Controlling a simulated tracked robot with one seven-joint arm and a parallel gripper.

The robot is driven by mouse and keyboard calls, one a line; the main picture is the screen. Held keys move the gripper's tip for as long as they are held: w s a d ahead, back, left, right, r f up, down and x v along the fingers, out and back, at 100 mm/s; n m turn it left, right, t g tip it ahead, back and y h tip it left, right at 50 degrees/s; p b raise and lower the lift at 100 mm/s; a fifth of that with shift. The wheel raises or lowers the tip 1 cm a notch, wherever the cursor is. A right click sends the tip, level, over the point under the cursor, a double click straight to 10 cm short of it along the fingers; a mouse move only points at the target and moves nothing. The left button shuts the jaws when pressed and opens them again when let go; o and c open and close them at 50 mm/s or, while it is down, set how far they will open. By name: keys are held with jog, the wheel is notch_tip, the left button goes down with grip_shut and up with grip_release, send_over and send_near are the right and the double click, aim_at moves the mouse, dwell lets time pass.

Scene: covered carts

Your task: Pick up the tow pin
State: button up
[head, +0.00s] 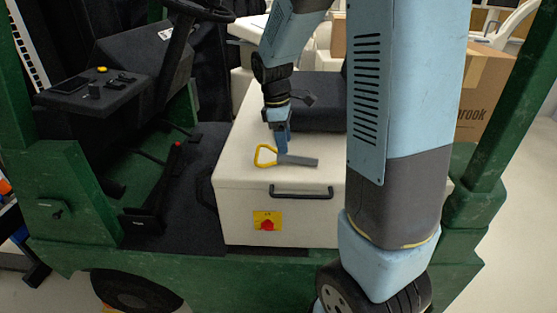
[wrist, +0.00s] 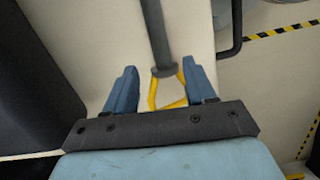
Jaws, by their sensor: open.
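The tow pin (head: 297,160) lies on the white top of the box in the cart. It has a grey shaft pointing right and a yellow loop handle at its left end in the head view. My gripper (head: 280,142) is just above and behind it, pointing down. In the wrist view, the tow pin's grey shaft (wrist: 158,35) runs up from the top of the yellow loop. The loop lies between the two blue fingers of my open gripper (wrist: 160,88). Whether the fingers touch the pin, I cannot tell.
The white box (head: 240,190) has a dark front handle (head: 301,192) and a red switch on a yellow plate (head: 267,221). A black seat (head: 318,103) stands behind the pin. The green cart's steering wheel (head: 200,10) and post (head: 505,100) rise at the sides.

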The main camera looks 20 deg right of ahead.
aim_at(286, 159)
jog(key=shift+d+f, duration=0.15)
jog(key=shift+f, duration=1.15)
jog(key=shift+d+f, duration=0.1)
jog(key=shift+f, duration=1.2)
grip_shut()
